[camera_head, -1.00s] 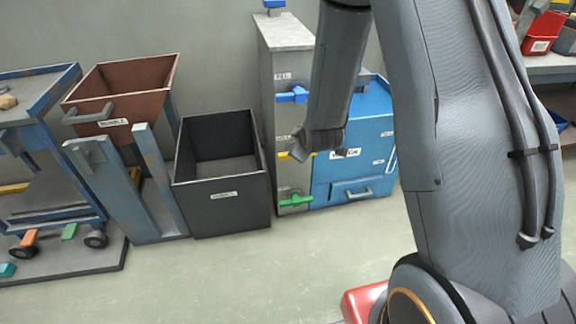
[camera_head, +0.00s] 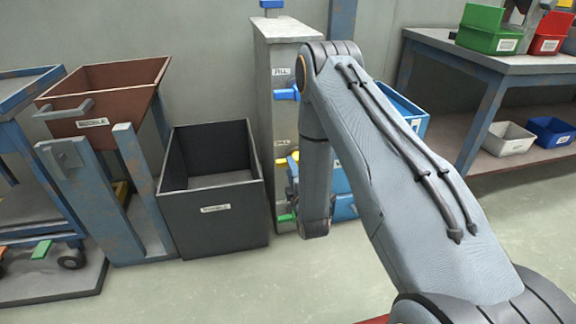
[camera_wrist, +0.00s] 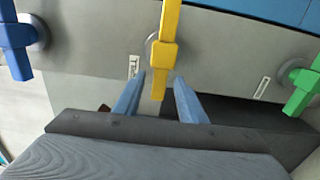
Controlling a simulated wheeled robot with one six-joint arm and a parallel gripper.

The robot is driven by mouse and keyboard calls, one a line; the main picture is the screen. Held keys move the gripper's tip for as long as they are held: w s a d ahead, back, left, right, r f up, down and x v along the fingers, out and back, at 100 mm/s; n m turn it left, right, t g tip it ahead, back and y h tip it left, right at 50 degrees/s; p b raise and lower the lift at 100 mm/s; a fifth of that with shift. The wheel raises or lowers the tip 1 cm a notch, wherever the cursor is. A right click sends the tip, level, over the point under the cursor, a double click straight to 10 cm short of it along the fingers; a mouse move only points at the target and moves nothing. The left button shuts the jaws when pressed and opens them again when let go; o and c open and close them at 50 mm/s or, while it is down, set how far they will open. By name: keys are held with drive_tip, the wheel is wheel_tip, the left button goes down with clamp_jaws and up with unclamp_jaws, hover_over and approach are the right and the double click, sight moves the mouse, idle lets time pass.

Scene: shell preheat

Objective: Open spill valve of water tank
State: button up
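The water tank (camera_head: 288,45) is a tall, narrow grey cabinet against the wall in the head view. It carries a blue valve handle (camera_head: 286,94), a yellow valve handle (camera_head: 289,160) and a green valve handle (camera_head: 286,218) from top to bottom. The small labels are too blurred to read surely. In the wrist view, my gripper (camera_wrist: 160,82) is open, with its two blue fingers on either side of the yellow handle's (camera_wrist: 163,45) free end; contact cannot be told. The blue handle (camera_wrist: 17,45) is at left, the green handle (camera_wrist: 303,88) at right. My arm mostly hides the gripper in the head view.
A black open bin (camera_head: 215,215) stands left of the tank, beside a brown hopper (camera_head: 105,90) on a blue stand. A blue cabinet (camera_head: 407,108) is behind my arm. A shelf table (camera_head: 495,66) with coloured bins stands at right. Floor in front is clear.

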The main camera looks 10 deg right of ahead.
drive_tip(key=shift+w+b, duration=0.4)
drive_tip(key=shift+w, duration=1.9)
clamp_jaws()
